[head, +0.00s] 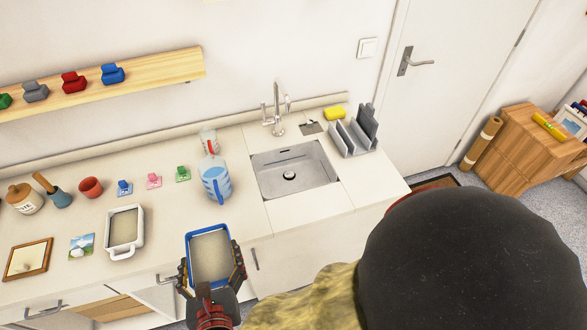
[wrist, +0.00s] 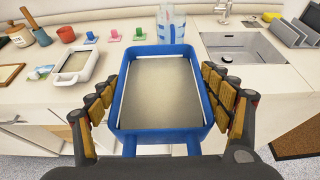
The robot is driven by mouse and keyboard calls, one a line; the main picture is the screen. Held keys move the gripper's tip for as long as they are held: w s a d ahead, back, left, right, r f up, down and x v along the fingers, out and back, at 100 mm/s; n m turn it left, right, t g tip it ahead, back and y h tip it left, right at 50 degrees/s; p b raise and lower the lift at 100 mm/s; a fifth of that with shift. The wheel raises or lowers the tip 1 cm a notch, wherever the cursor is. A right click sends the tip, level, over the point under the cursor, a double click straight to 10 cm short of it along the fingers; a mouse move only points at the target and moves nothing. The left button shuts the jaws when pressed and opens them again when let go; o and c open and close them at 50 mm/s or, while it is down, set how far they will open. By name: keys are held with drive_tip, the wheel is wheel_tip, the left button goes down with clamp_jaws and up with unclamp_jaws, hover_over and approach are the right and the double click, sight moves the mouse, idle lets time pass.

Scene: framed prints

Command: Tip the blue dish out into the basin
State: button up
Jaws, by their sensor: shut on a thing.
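The blue dish (head: 210,254) is a rectangular tray with a blue rim, filled with a flat grey-beige content; it also shows in the wrist view (wrist: 190,134). My gripper (head: 211,279) is shut on the blue dish, one padded finger against each long side, and holds it in front of the counter edge. The dish looks about level. The basin (head: 318,172) is a steel sink set in the counter, to the right of and beyond the dish. It looks empty, with a drain in its floor, and also shows in the wrist view (wrist: 208,42).
A blue-striped jug (head: 216,184) stands left of the basin, beyond the dish. A white dish (head: 112,248) lies to the left. A tap (head: 278,124) rises behind the basin; a grey rack (head: 347,150) and yellow sponge (head: 334,113) sit at its right. Counter before the basin is clear.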

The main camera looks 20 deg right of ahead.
drive_tip(key=w+d+m+h, duration=0.1)
drive_tip(key=w+d, duration=1.1)
drive_tip(key=w, duration=0.2)
drive_tip(key=w+d+m+h, duration=0.1)
drive_tip(key=w+d, duration=1.1)
drive_tip(key=w, duration=0.3)
drive_tip(key=shift+r+h, duration=0.15)
drive_tip(key=shift+h, duration=0.25)
drive_tip(key=shift+s+d, duration=0.1)
drive_tip(key=shift+d, duration=0.05)
